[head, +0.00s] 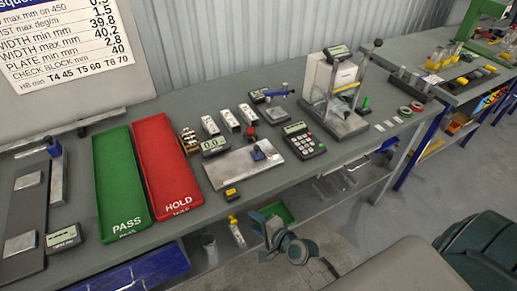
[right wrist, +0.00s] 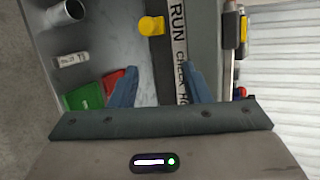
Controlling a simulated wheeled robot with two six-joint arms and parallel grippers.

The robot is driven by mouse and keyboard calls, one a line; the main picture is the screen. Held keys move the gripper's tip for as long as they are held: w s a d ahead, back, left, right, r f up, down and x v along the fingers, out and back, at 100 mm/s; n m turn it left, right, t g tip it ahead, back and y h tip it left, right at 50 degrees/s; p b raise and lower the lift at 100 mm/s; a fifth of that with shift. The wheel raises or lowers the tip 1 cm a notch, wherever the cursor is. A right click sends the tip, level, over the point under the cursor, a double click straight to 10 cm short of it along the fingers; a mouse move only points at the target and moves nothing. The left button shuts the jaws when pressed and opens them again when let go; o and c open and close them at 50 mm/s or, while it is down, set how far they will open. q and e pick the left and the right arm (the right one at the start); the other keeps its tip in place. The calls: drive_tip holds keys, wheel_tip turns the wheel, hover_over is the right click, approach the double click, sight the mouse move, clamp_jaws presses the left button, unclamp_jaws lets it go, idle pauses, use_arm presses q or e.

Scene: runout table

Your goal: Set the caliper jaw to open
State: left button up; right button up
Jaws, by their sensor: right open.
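My right gripper (head: 270,228) is in front of the table edge, below and apart from the plate. In the right wrist view its two blue fingers (right wrist: 160,82) are spread, with nothing between them. My left gripper is not in view.
A green PASS tray (head: 122,185) and a red HOLD tray (head: 166,165) lie left of the plate. A calculator-like keypad (head: 304,140) and a glass-sided stand (head: 335,92) are to its right. A yellow cup (right wrist: 151,26) shows in the right wrist view.

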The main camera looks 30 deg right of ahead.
drive_tip(key=shift+m+t, duration=0.5)
drive_tip(key=shift+m, duration=0.3)
drive_tip(key=r, duration=0.4)
drive_tip(key=w+r, duration=0.1)
drive_tip(key=r, duration=0.1)
drive_tip(key=shift+w+a, duration=0.1)
drive_tip(key=shift+a, duration=0.25)
wheel_tip(320, 180, up, 5)
drive_tip(key=w+d+m+t, duration=0.1)
drive_tip(key=w+m+t, duration=0.1)
drive_tip(key=m, duration=0.3)
drive_tip(key=m+t+h+p, duration=0.15)
drive_tip(key=m+h, duration=0.55)
drive_tip(key=m, duration=0.7)
approach(258, 149)
drive_tip(key=shift+s+a, duration=0.7)
drive_tip(key=shift+s, duration=0.25)
drive_tip(key=shift+w+d+f+m+h, duration=0.15)
drive_tip(key=shift+d+m+h, duration=0.15)
drive_tip(key=shift+m, duration=0.4)
drive_tip(key=shift+w, duration=0.3)
drive_tip(key=w, duration=0.3)
drive_tip(key=w+d, duration=0.1)
drive_tip(key=w, duration=0.2)
drive_tip(key=w+d, duration=0.1)
drive_tip(key=w, duration=0.2)
drive_tip(key=shift+w+p, duration=0.3)
drive_tip(key=shift+w, duration=0.1)
clamp_jaws()
